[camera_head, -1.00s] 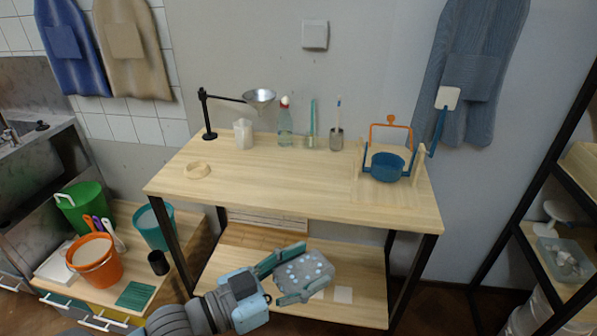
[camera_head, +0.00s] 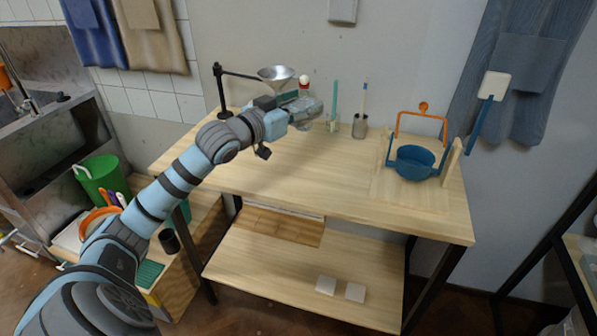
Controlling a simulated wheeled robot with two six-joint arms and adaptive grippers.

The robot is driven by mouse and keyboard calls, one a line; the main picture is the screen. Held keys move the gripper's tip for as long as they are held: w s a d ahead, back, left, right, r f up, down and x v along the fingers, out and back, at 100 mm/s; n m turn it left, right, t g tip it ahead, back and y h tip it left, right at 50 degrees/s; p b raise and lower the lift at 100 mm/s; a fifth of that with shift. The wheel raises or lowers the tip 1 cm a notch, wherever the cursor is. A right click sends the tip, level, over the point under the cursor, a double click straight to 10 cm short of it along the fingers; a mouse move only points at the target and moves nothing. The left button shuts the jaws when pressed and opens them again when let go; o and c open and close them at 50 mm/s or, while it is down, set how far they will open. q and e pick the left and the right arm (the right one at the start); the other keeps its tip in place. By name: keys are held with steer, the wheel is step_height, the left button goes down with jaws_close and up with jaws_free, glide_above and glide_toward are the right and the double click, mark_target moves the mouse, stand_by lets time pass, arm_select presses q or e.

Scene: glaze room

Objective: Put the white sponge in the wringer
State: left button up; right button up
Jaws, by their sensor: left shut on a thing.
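My left gripper (camera_head: 303,108) is raised over the back of the wooden table, in front of the spray bottle. It is shut on a pale grey block, probably the white sponge, mostly hidden by the fingers; its colour is hard to judge. The wringer looks to be the blue cup (camera_head: 413,161) with an orange arched handle (camera_head: 423,117) on a wooden stand, at the table's right. A blue lever with a white pad (camera_head: 494,84) rises at its right. The gripper is well to the left of it. My right gripper is not in view.
A metal funnel (camera_head: 276,74) on a black stand is close behind the gripper. A brush cup (camera_head: 360,126) stands between gripper and wringer. The table's front middle is clear. White squares (camera_head: 326,285) lie on the lower shelf. Buckets stand at left, partly behind my arm.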

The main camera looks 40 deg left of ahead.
mark_target(300, 184)
arm_select(q)
step_height(300, 184, down, 19)
steer(key=b, duration=0.6)
steer(key=shift+s+f, duration=0.15)
steer(key=o, duration=1)
steer(key=shift+c, duration=0.2)
